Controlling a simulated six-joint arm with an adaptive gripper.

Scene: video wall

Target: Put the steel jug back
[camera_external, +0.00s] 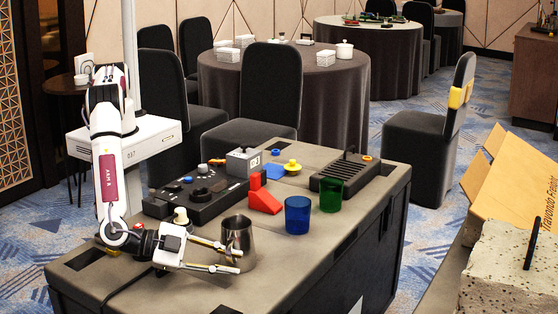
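The steel jug (238,232) stands upright near the front edge of the dark grey table, right of my gripper. My gripper (238,262) reaches in from the left, low over the table. Its two fingers are spread apart, and their tips overlap the lower part of the jug in the picture. I see nothing clearly held between them. I cannot tell whether the fingers touch the jug. No jug handle shows clearly.
Behind the jug are a blue cup (297,216), a green cup (331,195), a red wedge (264,200) and a black control panel (197,198). A small white-topped knob (181,217) is near my wrist. A dark ribbed box (344,175) stands at the back right.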

